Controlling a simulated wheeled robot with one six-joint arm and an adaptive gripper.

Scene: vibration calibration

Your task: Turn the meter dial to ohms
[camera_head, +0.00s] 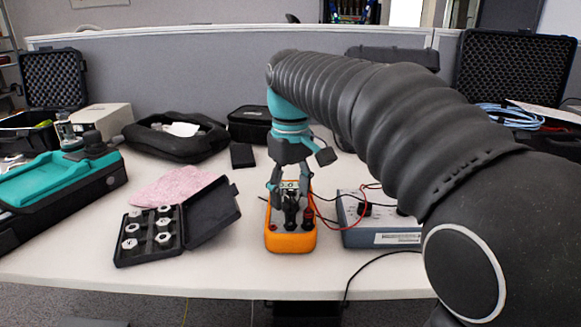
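The orange handheld meter (290,243) lies on the white table near the front middle. Red and dark leads run from its right side. My gripper (291,203) points down over the middle of the meter, its dark fingers in front of the meter's face. The fingers hide the dial and most of the face, so I cannot see the dial's setting. I cannot tell whether the fingers touch or hold the dial.
A grey instrument box (380,222) stands close to the meter's right, joined by leads. An open black case (150,240) with several metal pieces lies to the left, by a pink cloth (178,186). A teal-and-black device (58,178) is at far left. The front table strip is clear.

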